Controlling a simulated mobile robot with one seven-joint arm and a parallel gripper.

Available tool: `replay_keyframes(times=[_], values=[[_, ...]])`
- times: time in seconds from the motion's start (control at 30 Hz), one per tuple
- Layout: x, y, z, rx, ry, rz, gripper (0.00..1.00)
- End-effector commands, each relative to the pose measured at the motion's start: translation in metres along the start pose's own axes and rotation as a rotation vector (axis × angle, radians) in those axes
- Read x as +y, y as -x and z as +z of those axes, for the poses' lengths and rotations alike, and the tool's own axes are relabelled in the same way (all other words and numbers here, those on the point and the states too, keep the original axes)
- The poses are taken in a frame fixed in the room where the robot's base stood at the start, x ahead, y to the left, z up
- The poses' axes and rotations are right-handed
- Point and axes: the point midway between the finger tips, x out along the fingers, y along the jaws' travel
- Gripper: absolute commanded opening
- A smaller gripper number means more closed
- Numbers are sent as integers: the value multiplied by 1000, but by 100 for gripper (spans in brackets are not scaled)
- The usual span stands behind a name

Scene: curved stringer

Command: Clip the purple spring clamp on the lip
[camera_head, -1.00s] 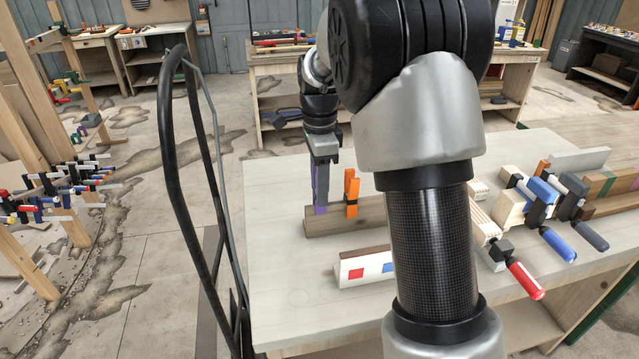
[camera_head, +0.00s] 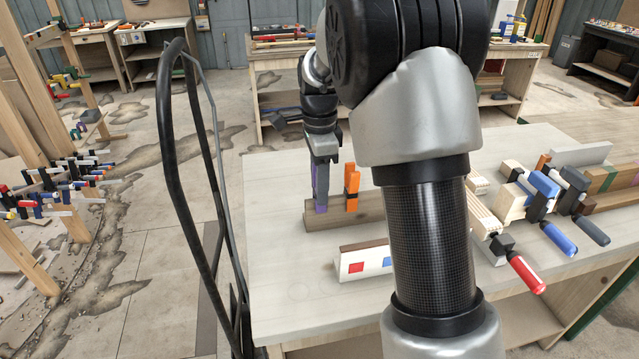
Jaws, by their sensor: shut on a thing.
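The purple spring clamp (camera_head: 321,188) stands upright at the left end of a brown wooden piece (camera_head: 338,214) on the table. Its lower end meets the top edge of the wood; I cannot tell whether its jaws straddle that edge. My gripper (camera_head: 324,160) points down from above and is shut on the upper part of the clamp. An orange spring clamp (camera_head: 351,187) stands upright on the same wood, just to the right and apart from the purple one. My arm hides the wood's right part.
A white block with red and blue squares (camera_head: 365,263) lies in front of the wood. Bar clamps with red (camera_head: 524,273) and blue (camera_head: 558,238) handles sit on the right. The table's (camera_head: 285,290) left front is clear. A dark curved frame (camera_head: 165,130) stands left of the table.

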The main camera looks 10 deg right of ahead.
Motion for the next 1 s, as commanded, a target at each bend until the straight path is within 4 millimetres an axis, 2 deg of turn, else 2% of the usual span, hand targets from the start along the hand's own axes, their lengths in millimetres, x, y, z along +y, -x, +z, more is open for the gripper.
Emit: replay_keyframes(times=[0.77, 0.8, 0.9, 1.0], values=[[0, -10, 0, 0, 0, -2, 7], [0, -10, 0, 0, 0, -1, 42], [0, -10, 0, 0, 0, -1, 59], [0, -10, 0, 0, 0, -1, 59]])
